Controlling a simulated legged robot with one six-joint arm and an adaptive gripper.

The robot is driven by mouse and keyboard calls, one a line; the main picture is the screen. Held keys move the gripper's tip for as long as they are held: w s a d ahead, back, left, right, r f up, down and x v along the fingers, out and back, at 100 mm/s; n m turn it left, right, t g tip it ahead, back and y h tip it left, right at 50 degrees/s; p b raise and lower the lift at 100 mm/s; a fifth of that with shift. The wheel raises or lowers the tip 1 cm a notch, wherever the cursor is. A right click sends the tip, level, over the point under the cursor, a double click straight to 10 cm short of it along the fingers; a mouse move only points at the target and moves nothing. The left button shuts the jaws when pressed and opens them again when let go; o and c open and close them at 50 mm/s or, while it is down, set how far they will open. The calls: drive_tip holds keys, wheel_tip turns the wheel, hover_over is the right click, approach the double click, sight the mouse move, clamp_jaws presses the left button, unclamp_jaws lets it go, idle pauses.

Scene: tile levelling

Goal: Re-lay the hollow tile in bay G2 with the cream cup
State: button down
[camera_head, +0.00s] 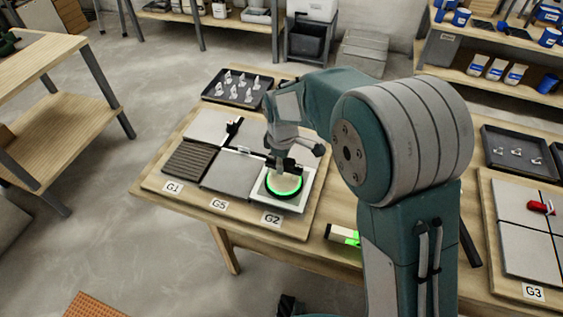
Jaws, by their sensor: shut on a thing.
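The bay labelled G2 (271,218) is at the front right corner of the left tile board. A pale square tile (303,197) lies there, its edges showing around a round cream cup (287,185). The cup has a dark rim and a bright green ring, and sits on or just above the tile; I cannot tell which. My gripper (283,165) is directly over the cup, pointing down, and is shut on it. The fingers and the cup's grip are partly hidden by my wrist.
Bays G1 (173,188) and G5 (219,204) lie to the left. A tray of white clips (237,88) stands behind. A level with a green patch (343,235) lies to the right of the board. Board G3 (533,291) is at far right. My arm hides the bench between.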

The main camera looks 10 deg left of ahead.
drive_tip(key=shift+f, duration=0.65)
idle(0.9)
drive_tip(key=shift+c, duration=2)
unclamp_jaws()
wheel_tip(320, 180, up, 12)
drive_tip(key=shift+f, duration=0.1)
drive_tip(key=s+d+r+m+t, duration=0.1)
drive_tip(key=s+d+r+m, duration=0.3)
drive_tip(key=d, duration=0.4)
drive_tip(key=s+d+r+m+t, duration=0.1)
drive_tip(key=s+d+r+m, duration=0.1)
drive_tip(key=d+r+m, duration=0.45)
drive_tip(key=s+d+f+m+t, duration=0.2)
drive_tip(key=s+d+m, duration=0.4)
drive_tip(key=s+d, duration=0.7)
drive_tip(key=shift+s+d+m+t, duration=0.2)
drive_tip(key=shift+s+m+t, duration=0.25)
drive_tip(key=shift+t, duration=0.35)
